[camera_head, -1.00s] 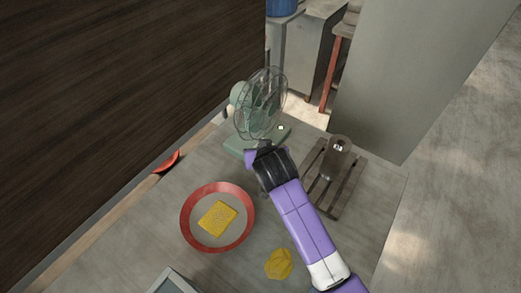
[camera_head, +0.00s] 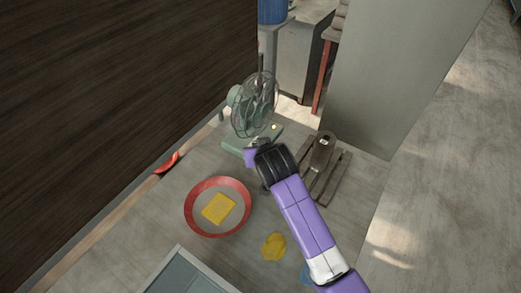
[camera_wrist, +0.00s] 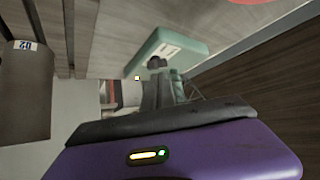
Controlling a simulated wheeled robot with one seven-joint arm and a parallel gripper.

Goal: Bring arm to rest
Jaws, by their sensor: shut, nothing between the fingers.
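My arm (camera_head: 304,215) is purple with a black wrist and a white band, and it reaches up from the bottom right over the grey surface. My gripper (camera_head: 250,157) is at its far end, beside the base of the green fan (camera_head: 254,104), and is mostly hidden by the wrist in the head view. In the wrist view my gripper (camera_wrist: 158,68) shows as dark fingers close together, with nothing held. The fan's green base (camera_wrist: 165,50) lies beyond them; I cannot tell the gap.
A red-rimmed basin (camera_head: 190,220) holds a yellow sponge (camera_head: 219,208). A yellow lump (camera_head: 273,246) lies near my arm. A dark weight (camera_head: 322,150) stands on a slatted rack (camera_head: 333,178) to the right. A grey tray (camera_head: 185,272) is at the bottom. A dark wall (camera_head: 120,90) bounds the left.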

